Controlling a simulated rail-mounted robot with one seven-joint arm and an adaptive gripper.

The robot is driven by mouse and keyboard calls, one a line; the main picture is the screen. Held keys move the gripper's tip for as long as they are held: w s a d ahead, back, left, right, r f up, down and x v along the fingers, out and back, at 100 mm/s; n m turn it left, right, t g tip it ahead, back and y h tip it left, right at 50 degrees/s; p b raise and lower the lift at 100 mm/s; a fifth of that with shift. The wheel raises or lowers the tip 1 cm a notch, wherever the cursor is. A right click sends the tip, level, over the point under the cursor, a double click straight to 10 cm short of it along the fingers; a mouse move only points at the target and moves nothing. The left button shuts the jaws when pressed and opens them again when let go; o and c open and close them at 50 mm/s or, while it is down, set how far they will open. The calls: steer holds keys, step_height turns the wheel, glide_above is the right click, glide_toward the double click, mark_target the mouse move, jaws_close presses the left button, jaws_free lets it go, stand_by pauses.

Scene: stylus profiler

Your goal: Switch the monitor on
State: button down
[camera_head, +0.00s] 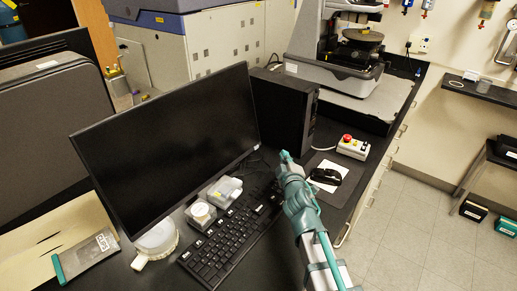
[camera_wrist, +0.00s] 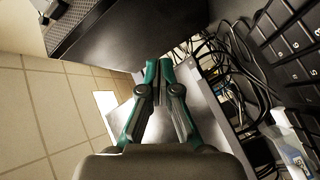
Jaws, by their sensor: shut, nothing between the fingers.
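The monitor (camera_head: 165,150) stands on the black bench at the left of centre in the head view, wide and tilted in the picture. Its screen is black, and no lit indicator or power button can be made out. My gripper (camera_head: 285,156) is to the right of the monitor's lower right corner, above the bench and in front of the black computer tower (camera_head: 285,108). In the wrist view my gripper (camera_wrist: 158,68) has its green-edged fingers together with nothing between them. I cannot tell whether the fingertips touch anything.
A mouse (camera_head: 327,174) and a control box with a red button (camera_head: 353,147) are to the right. Loose cables (camera_wrist: 235,75) lie near my gripper. The profiler (camera_head: 335,70) stands behind.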

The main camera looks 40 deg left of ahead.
mark_target(257, 147)
steer(key=shift+a+f+b, duration=0.25)
steer(key=shift+a+b, duration=0.2)
steer(key=a+b, duration=0.2)
steer(key=a, duration=0.1)
steer(key=a+f+b, duration=0.1)
steer(key=a+b, duration=0.1)
steer(key=a, duration=0.1)
steer(key=shift+f, duration=0.15)
steer(key=shift+s+a+b, duration=0.1)
steer(key=shift+a+b, duration=0.5)
steer(key=shift+a, duration=0.25)
steer(key=shift+a+f, duration=0.1)
stand_by(0.5)
steer(key=shift+a+b, duration=0.35)
steer(key=shift+b, duration=0.1)
